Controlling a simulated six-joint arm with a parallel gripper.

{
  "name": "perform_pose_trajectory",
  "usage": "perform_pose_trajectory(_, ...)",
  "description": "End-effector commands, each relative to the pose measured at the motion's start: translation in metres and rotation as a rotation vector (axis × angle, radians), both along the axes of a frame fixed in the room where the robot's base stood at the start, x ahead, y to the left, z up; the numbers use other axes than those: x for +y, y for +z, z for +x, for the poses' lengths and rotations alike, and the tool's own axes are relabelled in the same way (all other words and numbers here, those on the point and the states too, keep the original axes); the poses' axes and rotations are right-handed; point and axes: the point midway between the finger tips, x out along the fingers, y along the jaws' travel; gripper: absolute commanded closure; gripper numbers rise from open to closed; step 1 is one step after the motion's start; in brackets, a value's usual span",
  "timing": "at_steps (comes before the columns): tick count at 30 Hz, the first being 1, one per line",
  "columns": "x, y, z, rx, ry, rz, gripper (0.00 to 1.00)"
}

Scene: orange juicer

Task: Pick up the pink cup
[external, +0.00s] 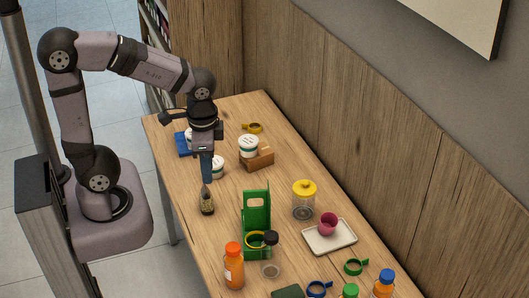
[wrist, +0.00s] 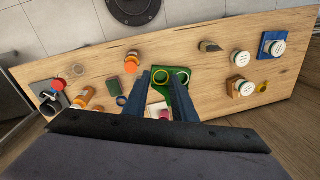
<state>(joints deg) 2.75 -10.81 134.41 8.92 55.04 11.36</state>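The pink cup (external: 328,221) sits on a small white tray (external: 318,244) on the right side of the table in the external view. Part of it also shows low between my fingers in the wrist view (wrist: 164,114), at the tray's near side. My gripper (external: 206,182) points down above the table, well to the left of and apart from the cup. In the wrist view my gripper (wrist: 158,76) has its two dark fingers spread with nothing held between them.
A green stand (external: 256,208) and a yellow-lidded jar (external: 304,200) lie between my gripper and the tray. A small brush-like item (external: 207,203) is just below my gripper. Bottles, including an orange one (external: 234,266), crowd the front. A wooden wall borders the right side.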

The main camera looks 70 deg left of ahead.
Motion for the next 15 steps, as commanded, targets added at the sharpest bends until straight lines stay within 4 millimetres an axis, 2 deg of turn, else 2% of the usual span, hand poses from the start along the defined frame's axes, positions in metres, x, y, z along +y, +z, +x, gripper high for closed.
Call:
perform_pose_trajectory(1,0.003,-0.011,0.012,-0.002,-0.081,0.034,0.76)
perform_pose_trajectory(5,0.015,-0.022,0.048,0.004,-0.345,0.154,0.76)
perform_pose_trajectory(8,0.023,-0.030,0.086,0.022,-0.601,0.284,0.76)
perform_pose_trajectory(12,0.027,-0.035,0.152,0.085,-0.994,0.522,0.76)
perform_pose_trajectory(15,0.024,-0.030,0.195,0.154,-1.229,0.694,0.76)
